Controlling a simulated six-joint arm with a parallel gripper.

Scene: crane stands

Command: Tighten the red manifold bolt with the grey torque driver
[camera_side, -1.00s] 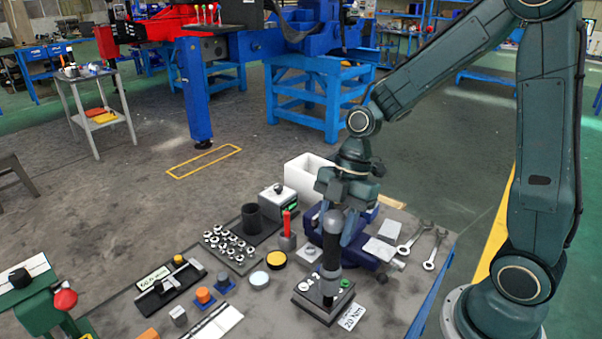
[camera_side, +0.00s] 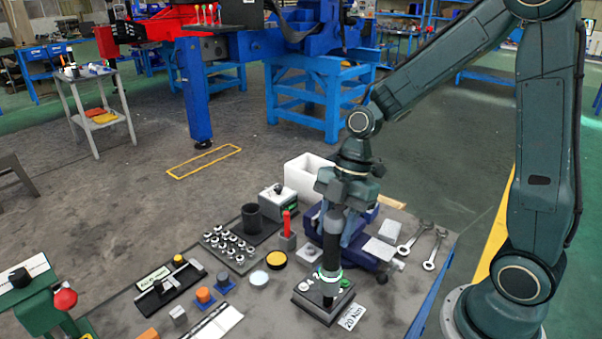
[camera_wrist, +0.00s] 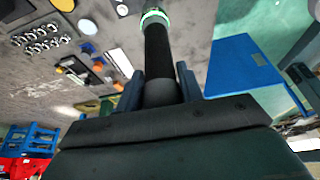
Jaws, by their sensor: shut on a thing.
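The torque driver (camera_side: 331,249) has a grey top, a black shaft and a glowing green ring near its lower end. It stands roughly upright over a dark block (camera_side: 310,309) beside a card reading 20 Nm. My gripper (camera_side: 342,212) is shut on the driver's upper part. In the wrist view the driver (camera_wrist: 158,62) runs away from between my fingers (camera_wrist: 160,88), with the green ring at its far end. The block's top shows pale and green round pieces. I see no red bolt head on it; the driver covers part of the top.
A red upright piece (camera_side: 287,223) in a grey base stands left of the driver. A black cup (camera_side: 252,217), a tray of sockets (camera_side: 229,249) and a white bin (camera_side: 303,180) are behind and left. Wrenches (camera_side: 414,238) lie to the right.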

